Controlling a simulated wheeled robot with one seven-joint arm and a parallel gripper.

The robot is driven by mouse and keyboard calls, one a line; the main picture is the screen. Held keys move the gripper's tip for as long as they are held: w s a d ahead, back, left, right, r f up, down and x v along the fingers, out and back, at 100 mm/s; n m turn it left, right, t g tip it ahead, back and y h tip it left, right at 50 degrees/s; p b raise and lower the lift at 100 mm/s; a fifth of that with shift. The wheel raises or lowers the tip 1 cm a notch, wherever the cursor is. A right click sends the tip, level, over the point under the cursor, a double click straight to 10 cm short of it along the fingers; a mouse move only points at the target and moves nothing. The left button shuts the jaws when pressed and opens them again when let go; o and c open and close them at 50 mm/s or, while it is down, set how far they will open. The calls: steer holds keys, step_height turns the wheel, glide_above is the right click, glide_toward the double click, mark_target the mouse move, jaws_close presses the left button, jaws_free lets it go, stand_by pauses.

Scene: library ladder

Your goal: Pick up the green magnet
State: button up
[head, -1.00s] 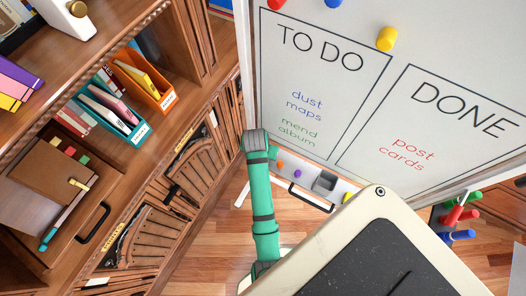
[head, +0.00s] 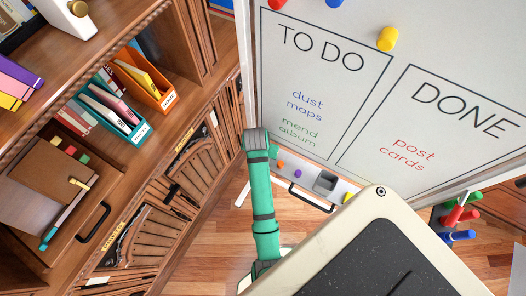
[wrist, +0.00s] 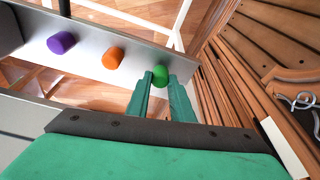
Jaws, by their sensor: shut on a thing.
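The green magnet (wrist: 160,74) is a small round piece at the tips of my gripper (wrist: 162,82) in the wrist view. The two green fingers are closed around it, and its top shows between and beyond them. It is in front of the grey metal strip at the bottom of the whiteboard; I cannot tell whether it still touches the strip.
An orange magnet (wrist: 113,57) and a purple magnet (wrist: 61,42) sit on the strip (wrist: 85,60), left of my fingers. Wooden shelving (wrist: 225,85) stands close on the right. In the head view, the whiteboard (head: 410,70) has a black handle (head: 311,197) near its lower edge.

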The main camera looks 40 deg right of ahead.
steer(key=s+d+r, duration=0.3)
steer(key=s+r, duration=0.9)
steer(key=s, duration=0.1)
steer(key=shift+s+d, duration=0.3)
steer(key=shift+w, duration=0.1)
